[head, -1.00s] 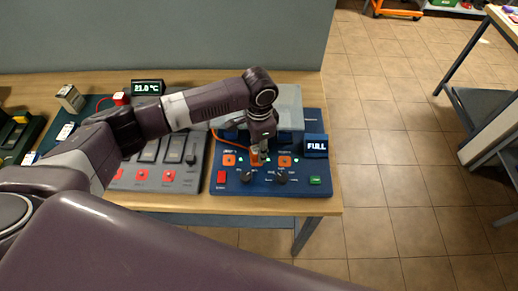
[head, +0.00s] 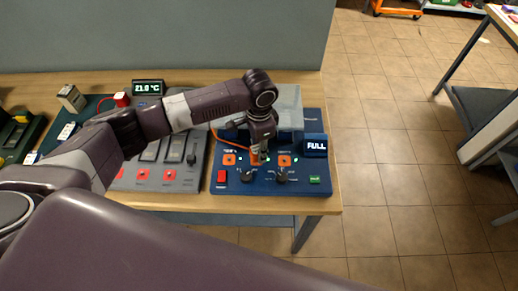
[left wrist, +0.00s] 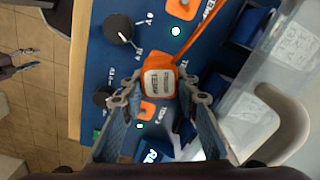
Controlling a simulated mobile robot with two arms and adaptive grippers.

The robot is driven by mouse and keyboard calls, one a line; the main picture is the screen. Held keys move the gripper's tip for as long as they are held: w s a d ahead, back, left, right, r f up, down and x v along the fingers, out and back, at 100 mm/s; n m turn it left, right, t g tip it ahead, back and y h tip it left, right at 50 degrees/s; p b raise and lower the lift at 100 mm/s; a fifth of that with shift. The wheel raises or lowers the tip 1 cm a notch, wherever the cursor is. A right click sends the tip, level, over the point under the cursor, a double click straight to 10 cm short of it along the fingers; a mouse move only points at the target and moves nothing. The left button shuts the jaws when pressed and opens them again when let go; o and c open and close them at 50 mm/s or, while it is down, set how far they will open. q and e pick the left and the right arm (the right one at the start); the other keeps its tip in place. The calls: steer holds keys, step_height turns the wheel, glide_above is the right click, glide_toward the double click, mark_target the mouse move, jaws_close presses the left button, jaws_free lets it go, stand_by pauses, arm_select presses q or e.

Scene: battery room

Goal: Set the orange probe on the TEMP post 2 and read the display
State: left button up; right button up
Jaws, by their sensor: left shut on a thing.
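My left gripper (head: 258,151) is shut on the orange probe (left wrist: 160,82), which has a pale labelled top and a trailing orange cable. It is over the blue panel (head: 232,186), between two orange square posts. The left post (head: 229,159) is apart from the probe. The right post, TEMP 2 (head: 285,160), also shows in the left wrist view (left wrist: 147,110), close to the probe and partly hidden by it. Whether the probe touches the panel cannot be told. The temperature display (head: 148,87) reads 21.0 °C. My right gripper (left wrist: 24,61) shows small at the left wrist view's left edge, open and empty.
A dark display reading FULL (head: 316,146) stands right of the posts. Black knobs (head: 281,175) and a red switch (head: 221,176) are on the panel's front part. A clear cover (head: 289,103) stands behind. A grey panel (head: 190,182) is to the left.

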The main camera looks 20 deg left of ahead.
arm_select(q)
steer(key=shift+f, duration=0.7)
steer(key=o, duration=0.9)
step_height(320, 180, up, 3)
steer(key=p, duration=0.2)
steer(key=shift+p, duration=0.4)
steer(key=shift+r, duration=4.05)
